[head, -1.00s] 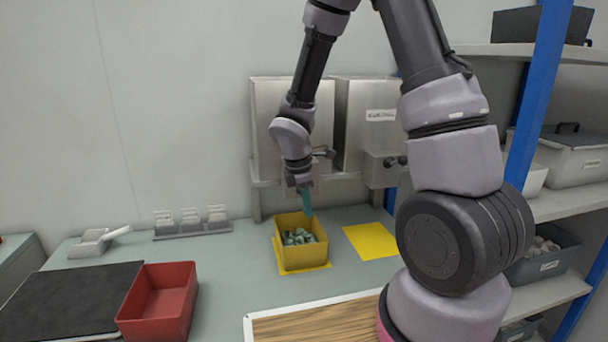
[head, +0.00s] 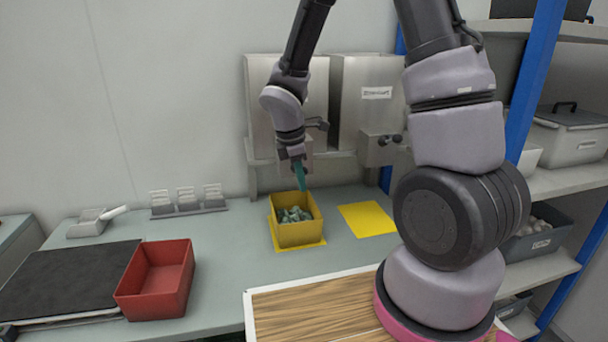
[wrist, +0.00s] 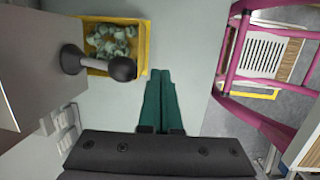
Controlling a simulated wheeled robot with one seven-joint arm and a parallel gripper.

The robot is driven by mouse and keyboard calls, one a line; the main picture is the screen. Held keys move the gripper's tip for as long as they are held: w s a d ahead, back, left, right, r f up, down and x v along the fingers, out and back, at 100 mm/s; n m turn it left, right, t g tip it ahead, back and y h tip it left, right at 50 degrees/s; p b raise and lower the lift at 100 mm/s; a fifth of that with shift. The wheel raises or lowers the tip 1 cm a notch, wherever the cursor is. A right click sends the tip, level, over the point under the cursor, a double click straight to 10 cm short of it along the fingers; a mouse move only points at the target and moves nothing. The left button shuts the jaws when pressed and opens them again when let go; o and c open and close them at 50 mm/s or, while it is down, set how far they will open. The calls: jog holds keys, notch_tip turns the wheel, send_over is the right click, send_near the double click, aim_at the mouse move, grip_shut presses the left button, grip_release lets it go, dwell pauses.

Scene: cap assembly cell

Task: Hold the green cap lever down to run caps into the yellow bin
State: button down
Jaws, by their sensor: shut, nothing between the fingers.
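My gripper (head: 301,178) has teal fingers and is shut and empty. It points down in front of the left steel dispenser (head: 261,100), over the back of the yellow bin (head: 300,235) in the head view. The bin holds several pale green caps (head: 296,214). A dark lever (head: 317,123) sticks out by the dispenser, partly behind my wrist. In the wrist view the lever's black knob (wrist: 122,68) is just left of my shut fingertips (wrist: 160,74), with a gap between, and the bin (wrist: 146,45) lies below it. The dispenser's label is hidden by my arm.
A second dispenser (head: 366,100) with a label and knobs stands to the right, above a bare yellow mat (head: 368,219). A red bin (head: 155,292) and black mat (head: 60,278) are at the left. A wooden board (head: 320,310) lies in front. Shelves fill the right.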

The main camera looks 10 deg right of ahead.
jog(key=s+a+r, duration=0.2)
jog(key=s+r, duration=0.5)
jog(key=r, duration=0.1)
jog(key=shift+r, duration=0.35)
jog(key=shift+w+a, duration=0.1)
